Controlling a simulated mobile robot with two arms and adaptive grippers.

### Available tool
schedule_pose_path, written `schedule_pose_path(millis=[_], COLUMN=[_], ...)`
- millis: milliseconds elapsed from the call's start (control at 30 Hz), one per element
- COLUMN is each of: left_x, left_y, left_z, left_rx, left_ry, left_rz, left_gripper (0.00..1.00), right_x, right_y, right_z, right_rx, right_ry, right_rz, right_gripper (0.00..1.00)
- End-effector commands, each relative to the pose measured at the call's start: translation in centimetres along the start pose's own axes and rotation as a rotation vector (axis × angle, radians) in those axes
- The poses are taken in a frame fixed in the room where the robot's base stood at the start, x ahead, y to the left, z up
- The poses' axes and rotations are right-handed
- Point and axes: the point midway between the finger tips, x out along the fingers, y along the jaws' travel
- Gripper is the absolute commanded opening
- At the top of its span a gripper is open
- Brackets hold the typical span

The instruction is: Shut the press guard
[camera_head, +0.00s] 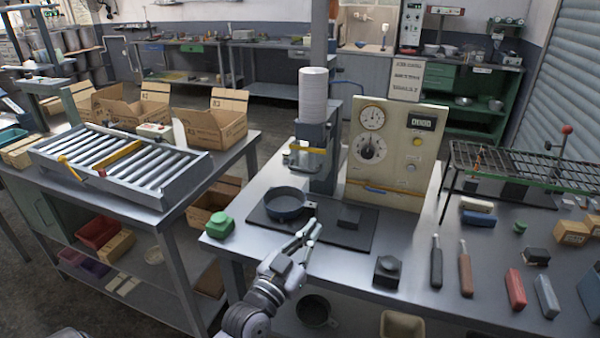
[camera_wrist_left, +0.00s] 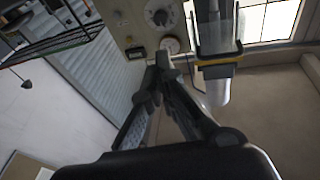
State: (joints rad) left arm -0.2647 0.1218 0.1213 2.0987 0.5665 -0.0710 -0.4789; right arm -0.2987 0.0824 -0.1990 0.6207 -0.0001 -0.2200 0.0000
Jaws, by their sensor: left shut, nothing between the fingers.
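The press (camera_head: 318,160) is a grey column with a white cylinder on top, standing on a dark base plate (camera_head: 340,233). Its guard (camera_head: 308,149), a panel with a yellow lower edge, sits raised well above the plate. The guard also shows in the left wrist view (camera_wrist_left: 219,60), at upper right, clear with dark side rails. A dark blue pan (camera_head: 286,203) is on the plate below the guard. My left gripper (camera_head: 311,228) is shut and empty, in front of the press, below and apart from the guard. My right gripper is not in view.
A cream control panel (camera_head: 392,155) with dials stands right of the press. A green push button (camera_head: 220,224) is at the bench's left front. A black block (camera_head: 387,271) and several tools lie to the right. A wire rack (camera_head: 510,165) stands at right.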

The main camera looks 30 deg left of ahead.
Motion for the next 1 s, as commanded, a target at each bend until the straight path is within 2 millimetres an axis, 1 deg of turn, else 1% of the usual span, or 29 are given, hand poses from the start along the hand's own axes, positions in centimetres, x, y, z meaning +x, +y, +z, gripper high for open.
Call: schedule_pose_path(millis=[33,100,200,300,367,467,867,900,933,1000], left_x=[0.4,0.5,0.3,0.2,0.5,1.6,9.3,9.8,9.5,9.4], left_y=[-1.6,-3.6,-5.6,-6.5,-6.8,-7.0,-8.7,-8.8,-8.7,-8.7], left_z=[-2.0,-4.4,-6.7,-7.7,-8.1,-8.6,-11.2,-10.9,-9.7,-8.6], left_rx=[0.001,0.005,0.007,0.008,0.008,0.008,0.007,0.009,0.012,0.011], left_ry=[0.080,0.178,0.271,0.311,0.319,0.320,0.318,0.314,0.309,0.310], left_rz=[-0.047,-0.113,-0.182,-0.215,-0.222,-0.221,-0.219,-0.218,-0.216,-0.216], left_gripper=[0.00,0.00,0.00,0.00,0.00,0.00,0.00,0.00,0.00,0.00], right_x=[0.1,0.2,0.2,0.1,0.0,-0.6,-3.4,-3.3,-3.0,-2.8], right_y=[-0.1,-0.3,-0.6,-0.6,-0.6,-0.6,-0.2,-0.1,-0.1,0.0], right_z=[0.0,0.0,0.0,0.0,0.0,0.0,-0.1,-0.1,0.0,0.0], right_rx=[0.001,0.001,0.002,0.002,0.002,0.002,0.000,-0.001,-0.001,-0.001], right_ry=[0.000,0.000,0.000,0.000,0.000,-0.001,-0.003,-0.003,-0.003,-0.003], right_rz=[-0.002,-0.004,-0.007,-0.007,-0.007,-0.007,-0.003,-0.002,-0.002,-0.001], right_gripper=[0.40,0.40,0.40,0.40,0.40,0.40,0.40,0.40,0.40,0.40])
